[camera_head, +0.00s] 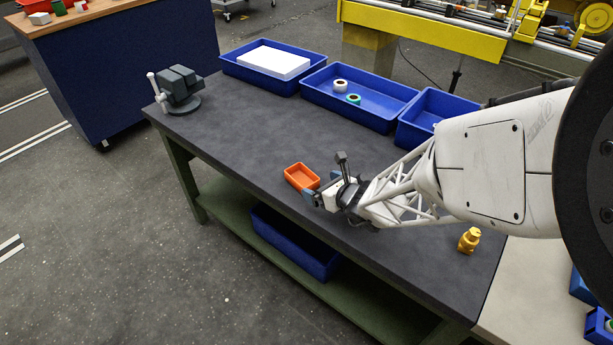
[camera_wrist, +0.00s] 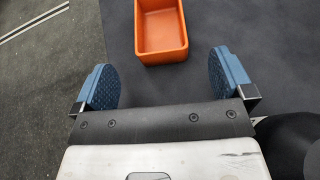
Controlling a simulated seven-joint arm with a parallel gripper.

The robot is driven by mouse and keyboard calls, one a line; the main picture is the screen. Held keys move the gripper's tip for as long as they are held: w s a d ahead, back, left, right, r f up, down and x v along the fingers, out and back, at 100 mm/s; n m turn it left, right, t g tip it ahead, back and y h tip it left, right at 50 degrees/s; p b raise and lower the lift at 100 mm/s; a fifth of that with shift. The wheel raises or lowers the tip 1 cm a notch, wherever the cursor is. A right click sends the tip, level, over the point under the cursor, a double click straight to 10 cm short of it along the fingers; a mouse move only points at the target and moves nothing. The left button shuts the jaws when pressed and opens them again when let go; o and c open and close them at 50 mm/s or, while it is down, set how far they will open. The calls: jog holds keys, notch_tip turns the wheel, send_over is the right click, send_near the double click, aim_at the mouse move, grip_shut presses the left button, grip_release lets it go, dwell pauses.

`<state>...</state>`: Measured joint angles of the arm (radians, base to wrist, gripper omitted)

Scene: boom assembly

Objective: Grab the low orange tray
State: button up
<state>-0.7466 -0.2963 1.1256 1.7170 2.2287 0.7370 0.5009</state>
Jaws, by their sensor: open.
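The low orange tray (camera_head: 301,177) sits on the dark workbench top near its front edge. It looks empty. My gripper (camera_head: 322,192) is just to the right of the tray in the head view, low over the bench. In the wrist view the tray (camera_wrist: 161,30) is at the top middle, ahead of my gripper (camera_wrist: 166,78). The two blue fingers are spread wide, with only bench surface between them. The tray lies beyond the fingertips, roughly centred between them, and its far end is cut off by the frame. I cannot tell the exact height of the fingers.
A grey vise (camera_head: 178,88) stands at the far left corner. A yellow fitting (camera_head: 469,240) is at the right. The bench (camera_head: 240,125) is clear left of the orange tray.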

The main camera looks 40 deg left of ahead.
aim_at(310, 181)
jog(key=shift+x, duration=2.95)
jog(key=c, duration=1.1)
jog(key=shift+o, duration=0.2)
jog(key=shift+r, duration=0.2)
